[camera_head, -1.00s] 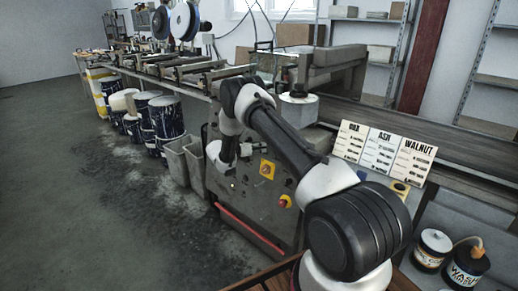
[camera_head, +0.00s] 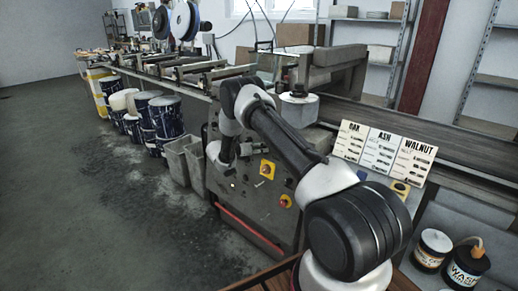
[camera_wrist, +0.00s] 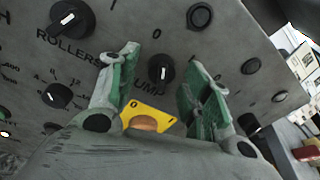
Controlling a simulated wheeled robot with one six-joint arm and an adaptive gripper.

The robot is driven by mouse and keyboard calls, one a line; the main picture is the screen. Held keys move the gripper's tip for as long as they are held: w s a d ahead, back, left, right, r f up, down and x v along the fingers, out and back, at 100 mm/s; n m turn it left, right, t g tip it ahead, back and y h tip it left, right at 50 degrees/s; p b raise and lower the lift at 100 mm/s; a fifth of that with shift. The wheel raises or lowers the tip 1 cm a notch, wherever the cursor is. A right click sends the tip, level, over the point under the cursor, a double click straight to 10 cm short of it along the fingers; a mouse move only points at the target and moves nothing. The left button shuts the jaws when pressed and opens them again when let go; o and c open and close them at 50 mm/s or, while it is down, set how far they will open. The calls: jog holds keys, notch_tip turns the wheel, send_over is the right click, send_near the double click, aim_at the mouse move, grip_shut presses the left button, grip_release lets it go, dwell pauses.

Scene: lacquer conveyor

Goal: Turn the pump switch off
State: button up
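The pump switch (camera_wrist: 161,70) is a round black knob with a white pointer mark on a grey control panel. The word PUMP stands below it, partly covered by a finger; a 0 is printed above it. My gripper (camera_wrist: 163,58) is open, its green-padded fingers on either side of the knob in the wrist view. Nothing is between the pads except the view of the knob; I cannot tell how far the tips are from the panel. In the head view the panel cabinet (camera_head: 250,190) stands beyond my arm, and the fingers are too small to make out.
The rollers knob (camera_wrist: 72,19) is at upper left, with another black knob (camera_wrist: 58,95) below it. A yellow plate (camera_wrist: 150,116) with an orange-brown control lies below the pump switch, partly hidden by my gripper. Round dark buttons (camera_wrist: 200,16) are at right. Grey bins (camera_head: 178,160) stand beside the cabinet.

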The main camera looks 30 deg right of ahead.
jog(key=v, duration=1.2)
jog(key=shift+f, duration=0.1)
